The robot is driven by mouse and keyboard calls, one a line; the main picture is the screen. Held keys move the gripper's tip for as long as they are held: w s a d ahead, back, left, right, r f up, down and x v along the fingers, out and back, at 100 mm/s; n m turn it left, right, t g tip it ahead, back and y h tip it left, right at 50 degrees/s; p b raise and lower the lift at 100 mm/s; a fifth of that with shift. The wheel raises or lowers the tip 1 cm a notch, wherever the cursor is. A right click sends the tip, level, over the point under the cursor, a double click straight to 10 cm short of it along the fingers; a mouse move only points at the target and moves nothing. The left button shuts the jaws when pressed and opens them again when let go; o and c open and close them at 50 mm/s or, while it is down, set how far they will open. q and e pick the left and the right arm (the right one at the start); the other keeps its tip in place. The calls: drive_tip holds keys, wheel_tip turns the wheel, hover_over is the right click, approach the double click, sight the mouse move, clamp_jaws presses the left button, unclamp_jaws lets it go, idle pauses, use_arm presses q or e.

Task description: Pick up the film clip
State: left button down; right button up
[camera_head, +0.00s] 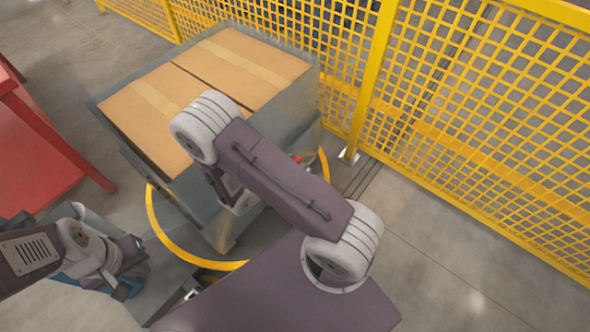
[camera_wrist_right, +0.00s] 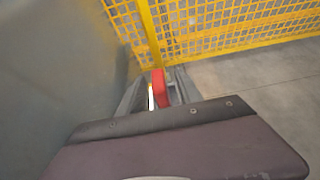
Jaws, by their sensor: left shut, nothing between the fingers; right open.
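The film clip (camera_wrist_right: 160,88) is a small red piece in the right wrist view, beside the grey film-wrapped side of the load. A small red spot of it also shows in the head view (camera_head: 297,158), just past my right arm. My right gripper (camera_wrist_right: 158,92) is open, with one grey finger on each side of the clip in that view; I cannot tell whether they touch it. In the head view my right arm mostly hides this gripper. My left gripper (camera_head: 126,268) is shut and empty at the lower left, well away from the clip.
The wrapped pallet load (camera_head: 222,70) has brown cartons on top and stands within a yellow floor ring (camera_head: 157,222). A yellow mesh fence (camera_head: 450,110) runs close behind and to the right. A red structure (camera_head: 40,150) stands at the left. The floor at the right is clear.

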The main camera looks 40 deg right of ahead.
drive_tip(key=x, duration=0.3)
drive_tip(key=shift+w+d+f+b, duration=0.1)
drive_tip(key=shift+d+f+b, duration=0.15)
drive_tip(key=shift+b, duration=0.05)
drive_tip(key=shift+r, duration=0.1)
clamp_jaws()
drive_tip(key=s+d+r+p, duration=0.4)
drive_tip(key=s+r+p, duration=0.6)
drive_tip(key=p, duration=0.5)
drive_tip(key=shift+s+r, duration=0.4)
drive_tip(key=shift+r, duration=0.1)
